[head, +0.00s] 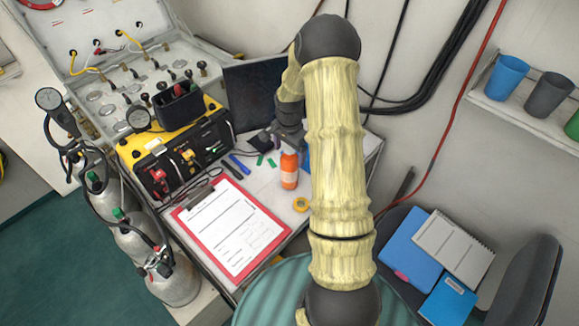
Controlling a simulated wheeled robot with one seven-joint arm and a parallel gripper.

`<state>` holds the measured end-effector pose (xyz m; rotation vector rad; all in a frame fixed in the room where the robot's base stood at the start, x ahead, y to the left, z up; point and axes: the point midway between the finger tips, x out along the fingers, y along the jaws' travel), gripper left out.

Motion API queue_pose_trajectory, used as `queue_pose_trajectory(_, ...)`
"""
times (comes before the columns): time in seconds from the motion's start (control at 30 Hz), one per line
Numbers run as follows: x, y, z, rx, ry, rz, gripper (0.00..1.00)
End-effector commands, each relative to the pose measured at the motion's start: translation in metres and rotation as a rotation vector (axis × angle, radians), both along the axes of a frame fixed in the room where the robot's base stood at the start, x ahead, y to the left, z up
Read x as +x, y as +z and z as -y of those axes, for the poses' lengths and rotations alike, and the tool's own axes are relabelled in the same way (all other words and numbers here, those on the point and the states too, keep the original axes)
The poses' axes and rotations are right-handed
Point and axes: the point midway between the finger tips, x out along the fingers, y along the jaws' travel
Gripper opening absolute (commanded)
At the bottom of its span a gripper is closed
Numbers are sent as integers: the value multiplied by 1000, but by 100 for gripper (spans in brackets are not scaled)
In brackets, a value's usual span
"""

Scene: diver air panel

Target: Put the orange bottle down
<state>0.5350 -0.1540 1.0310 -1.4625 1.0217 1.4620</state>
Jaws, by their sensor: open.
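The orange bottle (289,171) stands upright on the white desk (265,182), to the right of the red clipboard. Its top is close to my gripper (284,148). My gripper is at the end of my arm, which reaches over from the right side of the view. The gripper is small and dark here. Its jaws are open, and I cannot tell whether they touch the bottle.
A red clipboard (231,226) with paper lies on the front of the desk. A yellow tape roll (301,204) lies beside the bottle, and pens (239,164) lie to its left. A yellow-black panel box (179,148) and a dark screen (252,92) stand behind. Gas cylinders (172,277) stand left.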

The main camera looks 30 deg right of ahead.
Motion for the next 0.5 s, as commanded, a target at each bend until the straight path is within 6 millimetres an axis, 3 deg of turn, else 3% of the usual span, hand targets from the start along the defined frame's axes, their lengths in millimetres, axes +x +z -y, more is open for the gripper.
queue_pose_trajectory(0.2, 0, -20, 0, -2, 1, 0, 83)
queue_pose_trajectory(0.5, 0, -22, 0, -2, 0, 1, 83)
